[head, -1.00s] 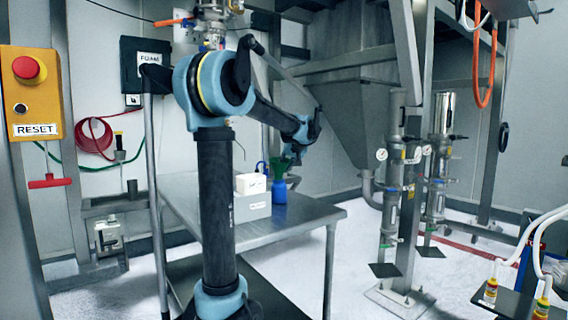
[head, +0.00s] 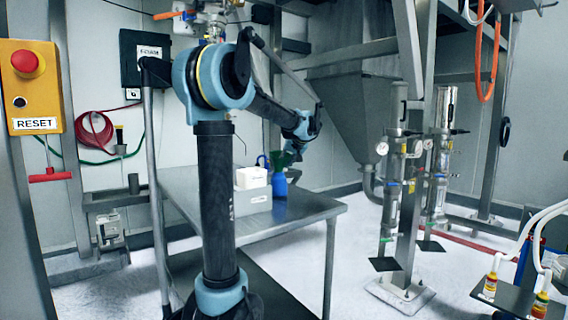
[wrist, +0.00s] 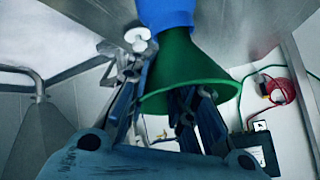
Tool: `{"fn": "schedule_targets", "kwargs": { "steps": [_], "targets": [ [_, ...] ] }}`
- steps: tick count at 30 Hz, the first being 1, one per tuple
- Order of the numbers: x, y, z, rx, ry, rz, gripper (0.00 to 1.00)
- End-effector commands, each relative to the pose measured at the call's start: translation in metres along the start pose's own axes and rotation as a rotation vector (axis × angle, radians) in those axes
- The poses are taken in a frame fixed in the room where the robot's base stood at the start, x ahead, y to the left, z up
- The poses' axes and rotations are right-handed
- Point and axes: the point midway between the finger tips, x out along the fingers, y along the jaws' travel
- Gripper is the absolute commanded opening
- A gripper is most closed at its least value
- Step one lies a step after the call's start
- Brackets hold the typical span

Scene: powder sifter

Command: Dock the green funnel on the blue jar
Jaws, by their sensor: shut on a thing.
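The green funnel (head: 283,158) is directly above the blue jar (head: 279,186), which stands on the metal table. In the wrist view, the funnel (wrist: 185,75) has its wide rim toward my gripper (wrist: 165,105), and its narrow part meets the blue jar (wrist: 166,12) at the top edge. My gripper is shut on the funnel, with fingers at either side of the rim. In the head view, my gripper (head: 294,148) is small and dark beside the funnel. I cannot tell whether the funnel's stem is inside the jar's mouth or how firmly it is seated.
A grey hopper (head: 352,120) rises behind, and steel columns (head: 393,190) stand to the right.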

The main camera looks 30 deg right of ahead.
Motion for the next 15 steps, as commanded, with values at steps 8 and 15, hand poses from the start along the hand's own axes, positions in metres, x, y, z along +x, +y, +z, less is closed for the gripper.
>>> {"fn": "schedule_targets", "kwargs": {
  "steps": [8,15],
  "targets": [
    [-0.0046,0.0029,0.0053,-0.001,-0.003,0.001,0.0],
    [-0.0092,0.005,0.0083,0.0,-0.001,0.002,0.0]
  ]
}}
